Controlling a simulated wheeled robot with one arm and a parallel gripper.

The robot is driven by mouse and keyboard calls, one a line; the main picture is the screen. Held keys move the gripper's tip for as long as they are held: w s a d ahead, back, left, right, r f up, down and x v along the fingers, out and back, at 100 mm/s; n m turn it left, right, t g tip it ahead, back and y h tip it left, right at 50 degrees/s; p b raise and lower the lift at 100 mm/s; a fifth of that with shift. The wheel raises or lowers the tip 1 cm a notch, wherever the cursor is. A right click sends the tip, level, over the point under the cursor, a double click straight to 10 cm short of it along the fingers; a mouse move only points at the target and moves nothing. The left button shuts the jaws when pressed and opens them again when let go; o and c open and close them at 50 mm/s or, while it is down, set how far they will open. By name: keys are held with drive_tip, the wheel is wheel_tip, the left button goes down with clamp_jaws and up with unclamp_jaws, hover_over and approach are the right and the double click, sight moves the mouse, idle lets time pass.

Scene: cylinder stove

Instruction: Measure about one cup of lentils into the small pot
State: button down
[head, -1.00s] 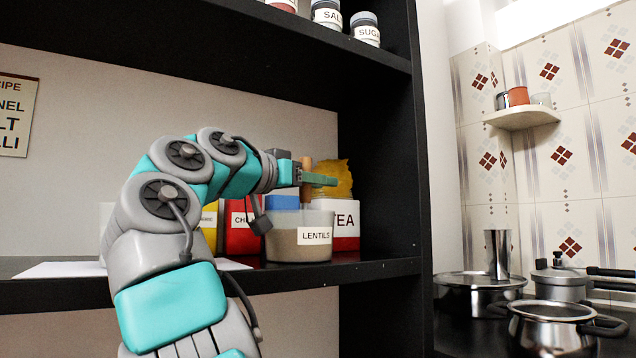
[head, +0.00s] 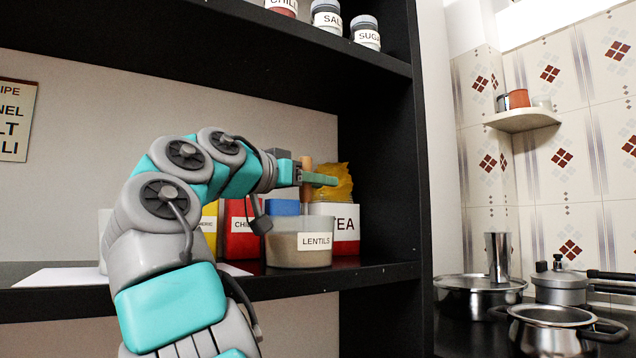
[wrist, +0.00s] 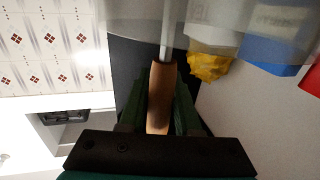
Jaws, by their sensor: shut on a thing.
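My gripper (head: 310,179) is shut on the upright wooden handle (head: 307,163) of a utensil, above the clear lentils tub (head: 283,247) on the shelf. In the wrist view the handle (wrist: 160,95) lies between my fingers, with a thin metal shank running from it toward the tub. The utensil's far end is hidden, so I cannot tell if it holds lentils. The tub is labelled LENTILS and has greyish-brown contents. An open steel pot (head: 551,337) with black handles stands at the lower right; I cannot tell if it is the small pot.
A TEA box (head: 346,232), red and yellow packets and a blue box (head: 285,207) crowd behind the tub. The black shelf upright (head: 400,150) stands between the tub and the pots. A lidded pan (head: 480,295) bears a steel tumbler (head: 498,257), near a pressure cooker (head: 562,288).

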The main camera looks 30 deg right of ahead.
wheel_tip(320, 180, up, 10)
drive_tip(key=p, duration=0.9)
drive_tip(key=shift+r+p, duration=0.15)
drive_tip(key=shift+p, duration=0.2)
idle(0.6)
